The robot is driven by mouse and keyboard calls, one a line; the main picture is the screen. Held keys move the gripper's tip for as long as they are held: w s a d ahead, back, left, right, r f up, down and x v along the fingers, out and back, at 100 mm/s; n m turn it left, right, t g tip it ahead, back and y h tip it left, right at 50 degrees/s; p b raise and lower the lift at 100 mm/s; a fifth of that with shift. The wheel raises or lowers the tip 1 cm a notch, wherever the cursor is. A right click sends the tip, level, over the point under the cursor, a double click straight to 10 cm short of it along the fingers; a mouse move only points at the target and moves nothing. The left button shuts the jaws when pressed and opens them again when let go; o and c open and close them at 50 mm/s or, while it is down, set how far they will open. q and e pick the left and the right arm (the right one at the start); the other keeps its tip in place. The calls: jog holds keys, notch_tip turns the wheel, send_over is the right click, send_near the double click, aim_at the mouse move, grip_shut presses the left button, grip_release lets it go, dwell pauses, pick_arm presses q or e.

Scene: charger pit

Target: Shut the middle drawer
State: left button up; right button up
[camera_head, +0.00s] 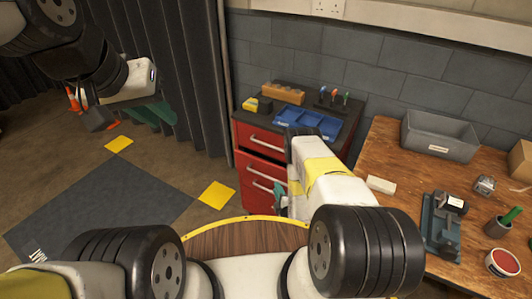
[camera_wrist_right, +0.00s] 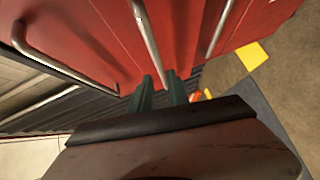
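The red drawer cabinet (camera_head: 243,139) stands against the back wall, its drawers stacked with pale bar handles. The middle drawer's handle (camera_head: 262,170) shows left of my right arm. How far that drawer stands out is hard to tell. My right gripper (camera_head: 281,196) is in front of the lower drawers, partly hidden by my arm. In the right wrist view its two green fingers (camera_wrist_right: 159,92) are a little apart, close to the red fronts, with a handle's end (camera_wrist_right: 148,38) near them; contact is unclear. My left gripper (camera_head: 150,112) hangs at upper left, away from the cabinet; its finger gap is unclear.
A blue tray (camera_head: 306,124) and tools are on the cabinet top. The wooden workbench (camera_head: 391,149) stands at right with a grey bin (camera_head: 440,137), a vise-like device (camera_head: 441,222) and a red tin (camera_head: 503,263).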

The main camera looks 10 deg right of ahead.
aim_at(272, 179)
jog(key=x, duration=0.8)
grip_shut()
jog(key=shift+d, duration=0.1)
dwell(1.3)
